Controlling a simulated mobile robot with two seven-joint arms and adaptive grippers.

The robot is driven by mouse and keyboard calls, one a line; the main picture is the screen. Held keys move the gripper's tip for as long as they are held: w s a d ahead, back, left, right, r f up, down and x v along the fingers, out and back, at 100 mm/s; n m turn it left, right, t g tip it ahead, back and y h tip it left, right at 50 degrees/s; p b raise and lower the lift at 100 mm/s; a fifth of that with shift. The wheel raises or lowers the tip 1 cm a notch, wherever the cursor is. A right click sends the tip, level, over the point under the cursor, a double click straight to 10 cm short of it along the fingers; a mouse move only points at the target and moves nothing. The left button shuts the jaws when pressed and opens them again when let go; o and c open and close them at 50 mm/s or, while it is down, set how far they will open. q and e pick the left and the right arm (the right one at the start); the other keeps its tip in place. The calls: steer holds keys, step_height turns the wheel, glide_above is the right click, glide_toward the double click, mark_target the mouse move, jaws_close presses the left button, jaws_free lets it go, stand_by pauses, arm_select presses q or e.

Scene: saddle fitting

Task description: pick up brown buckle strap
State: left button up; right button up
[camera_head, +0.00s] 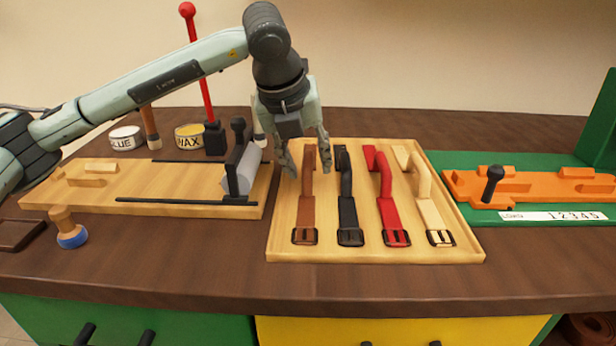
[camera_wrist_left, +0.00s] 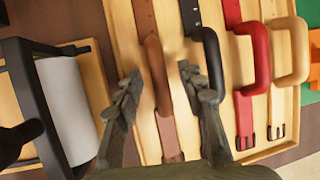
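The brown buckle strap (camera_head: 305,212) lies at the left end of a light wooden tray (camera_head: 375,254). Its buckle points to the front and its raised loop is at the back. My left gripper (camera_head: 307,165) is open over the loop end. In the left wrist view the brown loop (camera_wrist_left: 157,72) shows between the two spread fingertips (camera_wrist_left: 160,80). I cannot tell whether either finger touches it. My right gripper is not in view.
Black (camera_head: 348,215), red (camera_head: 391,213) and cream (camera_head: 430,208) straps lie in a row right of the brown one. A wooden board with a black-framed roller (camera_head: 240,172) stands close on the left. An orange fixture (camera_head: 530,187) is at the right.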

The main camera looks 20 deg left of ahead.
arm_select(q)
steer(key=shift+w+f, duration=0.1)
steer(key=shift+f, duration=0.15)
steer(key=shift+c, duration=0.6)
jaws_close()
steer(key=shift+r, duration=0.1)
